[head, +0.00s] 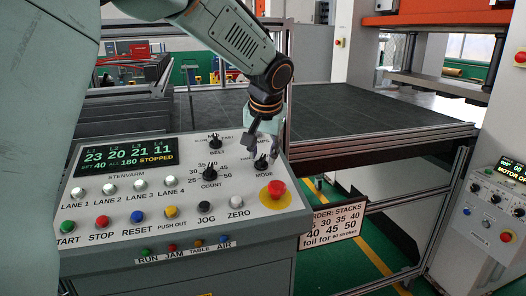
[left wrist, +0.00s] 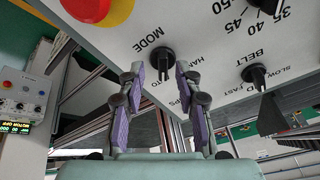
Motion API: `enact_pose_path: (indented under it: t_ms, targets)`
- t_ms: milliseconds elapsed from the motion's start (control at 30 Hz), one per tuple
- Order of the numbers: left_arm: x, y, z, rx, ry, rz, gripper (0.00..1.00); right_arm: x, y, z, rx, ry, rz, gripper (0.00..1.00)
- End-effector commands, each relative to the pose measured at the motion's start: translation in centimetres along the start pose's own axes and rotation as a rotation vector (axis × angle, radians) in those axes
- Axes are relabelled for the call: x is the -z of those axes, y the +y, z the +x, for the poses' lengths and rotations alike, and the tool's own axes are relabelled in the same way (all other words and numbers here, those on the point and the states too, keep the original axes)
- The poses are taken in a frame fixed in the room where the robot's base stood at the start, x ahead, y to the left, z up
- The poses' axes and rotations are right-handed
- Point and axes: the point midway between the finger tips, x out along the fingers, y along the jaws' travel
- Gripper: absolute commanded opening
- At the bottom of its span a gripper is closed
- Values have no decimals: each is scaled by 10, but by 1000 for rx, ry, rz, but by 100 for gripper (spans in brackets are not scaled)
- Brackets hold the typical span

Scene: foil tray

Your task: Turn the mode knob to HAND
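The black mode knob (head: 262,161) sits at the right end of the panel, above the red mushroom button. In the left wrist view the mode knob (left wrist: 163,60) stands beside the word MODE, with labels around it partly covered by the fingers. Which mark it points to I cannot tell. My left gripper (head: 264,138) is over the knob from above. Its purple-padded fingers (left wrist: 161,76) are open, one on each side of the knob, with a visible gap on both sides. My right gripper is not in view.
The red mushroom button (head: 275,191) is close to the mode knob. The count knob (head: 209,173) and belt knob (head: 215,143) stand to its left. Coloured push buttons line the panel's front (head: 170,212). A dark conveyor table (head: 350,112) lies behind.

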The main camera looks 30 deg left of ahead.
Motion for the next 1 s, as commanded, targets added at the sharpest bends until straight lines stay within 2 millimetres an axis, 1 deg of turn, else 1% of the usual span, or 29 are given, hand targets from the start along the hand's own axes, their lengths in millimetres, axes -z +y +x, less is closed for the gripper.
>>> enact_pose_path:
  t_ms: [33,133,433,833,1000]
  targets:
    - [0,0,5,-1,-1,-1,34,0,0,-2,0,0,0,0]
    - [1,0,12,-1,-1,-1,34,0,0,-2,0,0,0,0]
    - [3,-1,15,-1,1,-1,34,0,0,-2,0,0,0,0]
    - [3,-1,15,-1,1,-1,0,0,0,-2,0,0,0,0]
    - [3,-2,15,0,1,0,0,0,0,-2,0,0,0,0]
